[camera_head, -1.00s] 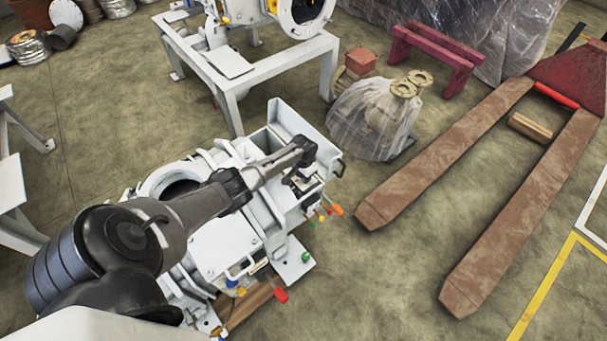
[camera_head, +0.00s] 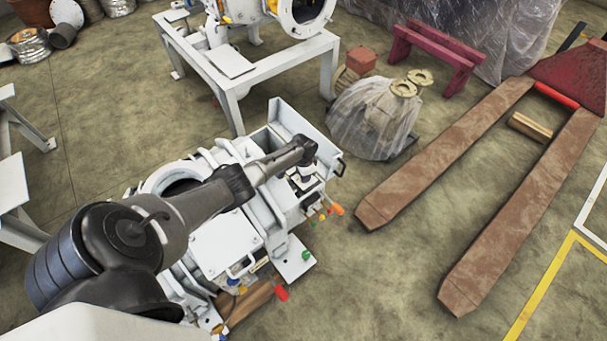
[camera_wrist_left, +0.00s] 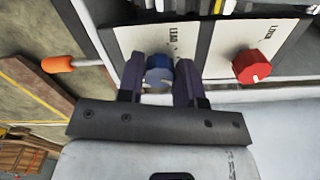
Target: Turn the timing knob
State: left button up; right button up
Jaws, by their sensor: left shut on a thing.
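A blue knob (camera_wrist_left: 159,76) sits on a pale panel (camera_wrist_left: 216,48) in the left wrist view. A red knob (camera_wrist_left: 251,67) sits on the same panel to its right. In the head view the left gripper (camera_head: 305,174) is at the panel end of the white machine (camera_head: 222,245), and the knobs are too small to make out. My right gripper is not in view.
An orange-tipped lever (camera_wrist_left: 60,64) sticks out left of the panel. Coloured handles, including a red one (camera_head: 281,293), line the machine's near side. A pallet jack (camera_head: 440,155) stands to the right and a plastic-wrapped item (camera_head: 370,118) behind.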

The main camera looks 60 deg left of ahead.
pick_arm(q)
jog(key=o, duration=0.9)
jog(key=shift+o, duration=0.2)
jog(key=shift+r, duration=0.15)
notch_tip(320, 180, up, 14)
jog(key=p, duration=0.9)
jog(key=shift+f, duration=0.2)
